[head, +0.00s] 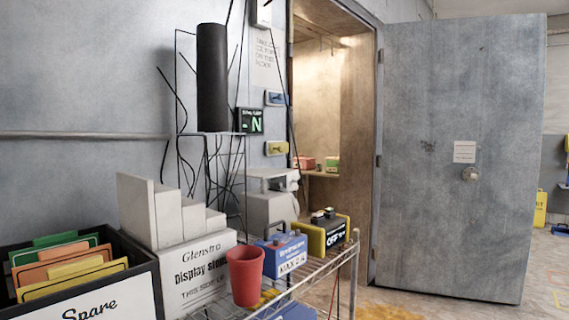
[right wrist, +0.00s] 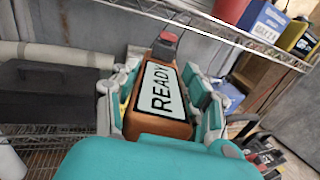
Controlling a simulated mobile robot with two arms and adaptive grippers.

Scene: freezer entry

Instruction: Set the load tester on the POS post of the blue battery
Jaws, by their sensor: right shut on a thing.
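In the head view the blue battery (head: 268,258) stands on the wire shelf, with a white label on its front and dark parts on top. Its post markings are too small to read. It shows partly at the top right of the right wrist view (right wrist: 267,24). My right gripper (right wrist: 163,78) is shut on an orange-brown box with a white READY label, which looks like the load tester (right wrist: 161,92). A red and dark knob stands at its far end. The held box is apart from the battery, in front of the wire shelf. My left gripper is in neither view.
A red cup (head: 245,276) stands just left of the battery. A yellow-and-black unit marked OFF (head: 333,238) is at its right. A white stepped display (head: 165,215) and a black folder bin (head: 142,262) are further left. The grey door (head: 455,220) stands open.

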